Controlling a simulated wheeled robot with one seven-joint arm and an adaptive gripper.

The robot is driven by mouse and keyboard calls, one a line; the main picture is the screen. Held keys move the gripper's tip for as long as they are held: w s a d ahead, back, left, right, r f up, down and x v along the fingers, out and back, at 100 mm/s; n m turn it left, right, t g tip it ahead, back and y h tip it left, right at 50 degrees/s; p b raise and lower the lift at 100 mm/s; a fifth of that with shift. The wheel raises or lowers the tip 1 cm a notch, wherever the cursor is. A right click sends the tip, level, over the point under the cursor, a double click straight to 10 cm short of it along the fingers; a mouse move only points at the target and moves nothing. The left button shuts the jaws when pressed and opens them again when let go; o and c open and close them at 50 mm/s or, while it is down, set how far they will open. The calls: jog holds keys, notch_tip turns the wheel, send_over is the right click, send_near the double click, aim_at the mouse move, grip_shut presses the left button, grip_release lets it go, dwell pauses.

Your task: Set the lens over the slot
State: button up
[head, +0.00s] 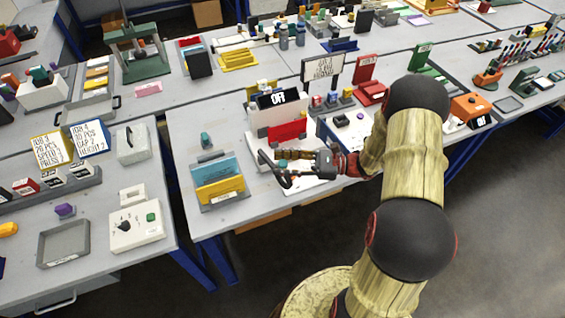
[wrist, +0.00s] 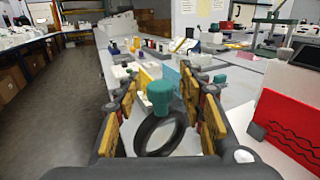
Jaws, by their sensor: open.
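My gripper (head: 284,167) reaches left over the table in front of the white plotter unit. In the wrist view its two yellow-padded fingers (wrist: 161,80) stand apart. Between them is a black ring with a teal knob on top (wrist: 160,95), apparently the lens. The ring (wrist: 145,133) is tilted, and its lower part is close to the gripper's palm. I cannot tell whether the pads touch the knob. The head view shows the ring only as dark curves at the gripper. I cannot make out the slot.
The white unit (head: 262,118) bears an OFF display (head: 278,98) and a red panel (head: 287,132), which shows close at right in the wrist view (wrist: 287,122). A rack with blue and yellow plates (head: 219,190) stands left of my gripper. The aisle floor (wrist: 70,110) is clear.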

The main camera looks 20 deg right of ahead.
jog(key=v, duration=1.2)
